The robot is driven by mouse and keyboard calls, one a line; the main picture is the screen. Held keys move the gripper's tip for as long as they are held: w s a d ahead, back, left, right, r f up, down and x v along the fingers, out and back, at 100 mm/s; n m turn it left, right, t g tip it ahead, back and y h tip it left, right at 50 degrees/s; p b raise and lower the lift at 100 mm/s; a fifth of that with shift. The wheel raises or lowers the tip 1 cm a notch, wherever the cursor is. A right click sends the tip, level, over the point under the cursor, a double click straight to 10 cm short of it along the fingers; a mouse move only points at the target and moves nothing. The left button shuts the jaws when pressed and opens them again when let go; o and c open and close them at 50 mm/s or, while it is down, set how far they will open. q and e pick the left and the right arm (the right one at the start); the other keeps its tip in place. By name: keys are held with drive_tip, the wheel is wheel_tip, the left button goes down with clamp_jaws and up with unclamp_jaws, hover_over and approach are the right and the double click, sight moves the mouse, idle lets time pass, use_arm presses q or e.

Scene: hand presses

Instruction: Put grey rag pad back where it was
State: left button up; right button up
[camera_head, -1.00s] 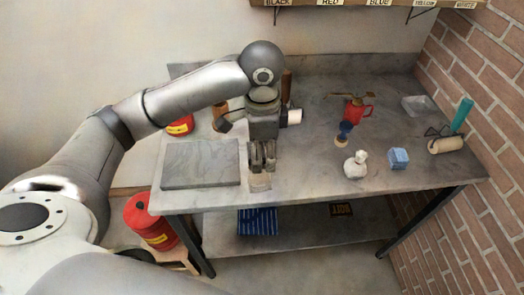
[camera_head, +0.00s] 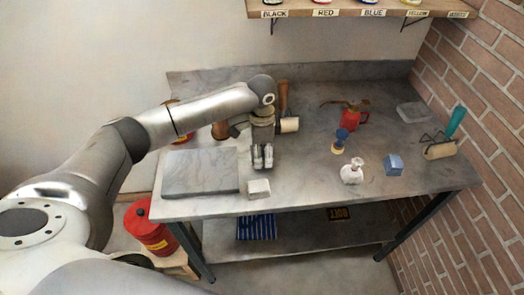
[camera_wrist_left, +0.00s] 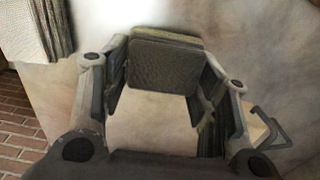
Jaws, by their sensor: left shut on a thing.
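My left gripper (camera_head: 262,158) is above the front left part of the workbench, just right of the grey slab, fingers pointing down. In the left wrist view the grey rag pad (camera_wrist_left: 165,62), a dark textured block with a paler olive edge, sits between the fingertips (camera_wrist_left: 163,75), and the gripper is shut on it. In the head view the fingers largely hide the pad. My right gripper is not in view.
The grey slab (camera_head: 201,174) lies left of the gripper. A white bottle (camera_head: 352,172), blue block (camera_head: 393,165), blue-topped tool (camera_head: 340,141) and red can (camera_head: 354,118) stand to the right. The bench (camera_head: 300,177) is clear between gripper and bottle.

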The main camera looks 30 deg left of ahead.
use_arm(q)
drive_tip(key=shift+f, duration=0.3)
drive_tip(key=shift+f, duration=0.1)
drive_tip(key=o, duration=0.9)
wheel_tip(320, 180, up, 12)
drive_tip(key=b, duration=0.1)
drive_tip(key=shift+b, duration=0.4)
